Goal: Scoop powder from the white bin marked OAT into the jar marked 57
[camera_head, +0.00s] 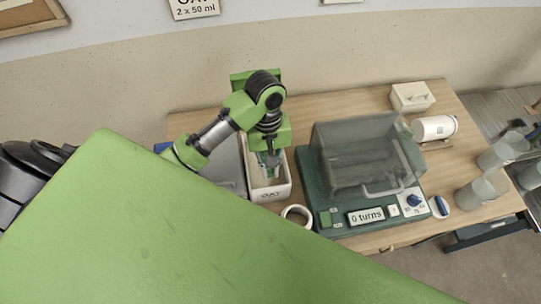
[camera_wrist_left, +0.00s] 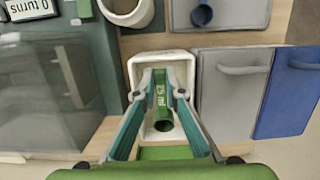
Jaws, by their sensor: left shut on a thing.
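The white bin marked OAT (camera_head: 268,194) stands on the wooden table, left of the green machine. My left gripper (camera_head: 268,163) points down into the bin. In the left wrist view, the gripper (camera_wrist_left: 163,93) is shut on a green scoop (camera_wrist_left: 163,122) marked with what looks like 25 ml. The scoop is inside the white bin (camera_wrist_left: 135,62). Its contents and any powder in the bin cannot be made out. An open cream jar (camera_head: 297,215) stands just right of the bin's front; no 57 is readable on it. My right gripper is not in view.
The green machine (camera_head: 325,222) with a clear hood and a "0 turns" display stands close right of the bin. Grey and blue drawers or boxes with handles (camera_wrist_left: 228,95) adjoin the bin. A white cylinder (camera_head: 434,128) and translucent beakers (camera_head: 482,190) are farther right. A wall sign (camera_head: 194,8) reads 2 x 50 ml.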

